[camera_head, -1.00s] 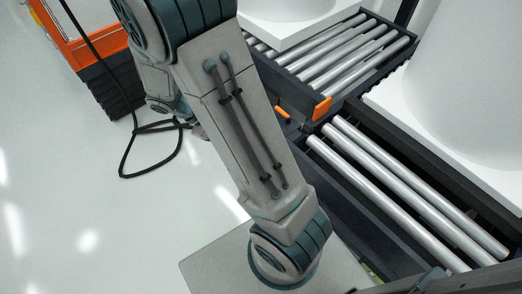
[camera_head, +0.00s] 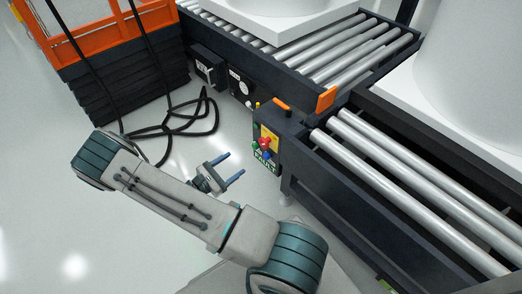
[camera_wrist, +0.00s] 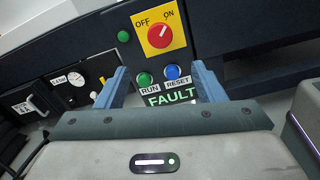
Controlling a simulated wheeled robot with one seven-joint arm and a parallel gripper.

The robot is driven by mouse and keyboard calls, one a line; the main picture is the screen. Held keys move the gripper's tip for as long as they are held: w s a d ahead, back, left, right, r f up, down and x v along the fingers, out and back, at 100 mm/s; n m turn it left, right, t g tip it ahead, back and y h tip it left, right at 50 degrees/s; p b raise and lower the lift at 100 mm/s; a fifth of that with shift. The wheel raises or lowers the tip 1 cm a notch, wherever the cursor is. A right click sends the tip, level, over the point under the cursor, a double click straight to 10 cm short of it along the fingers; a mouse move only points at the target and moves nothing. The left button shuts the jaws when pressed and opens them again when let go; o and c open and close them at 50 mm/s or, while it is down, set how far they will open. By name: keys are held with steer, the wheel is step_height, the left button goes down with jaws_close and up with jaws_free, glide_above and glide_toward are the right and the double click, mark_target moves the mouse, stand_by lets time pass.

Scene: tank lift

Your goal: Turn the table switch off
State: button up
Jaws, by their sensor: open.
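The table switch (camera_wrist: 159,36) is a red round knob on a yellow plate marked OFF at upper left and ON at upper right. Its white mark points to the upper right, toward ON. In the head view the switch (camera_head: 264,142) is small, on the dark end of the conveyor table. My gripper (camera_wrist: 160,70) is open and empty, with its two blue fingers spread below the knob and apart from it. In the head view my gripper (camera_head: 235,164) is left of the panel, fingers pointing toward it.
A green RUN button (camera_wrist: 144,78), a blue RESET button (camera_wrist: 171,72) and a lit FAULT sign (camera_wrist: 171,98) sit below the switch. Roller conveyors (camera_head: 400,190) carry white tanks. An orange lift (camera_head: 85,35) and black cables (camera_head: 185,130) are left. Pale floor is open at lower left.

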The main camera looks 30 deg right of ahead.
mark_target(262, 144)
steer(key=d+b, duration=0.1)
steer(key=d, duration=0.3)
steer(key=w+d+b, duration=0.1)
steer(key=d, duration=0.3)
steer(key=d+b, duration=0.1)
steer(key=d, duration=0.3)
steer(key=shift+w+d+f+b, duration=0.1)
steer(key=shift+w+d+b, duration=0.2)
steer(key=shift+w+b, duration=0.1)
steer(key=shift+d, duration=0.45)
steer(key=c, duration=1)
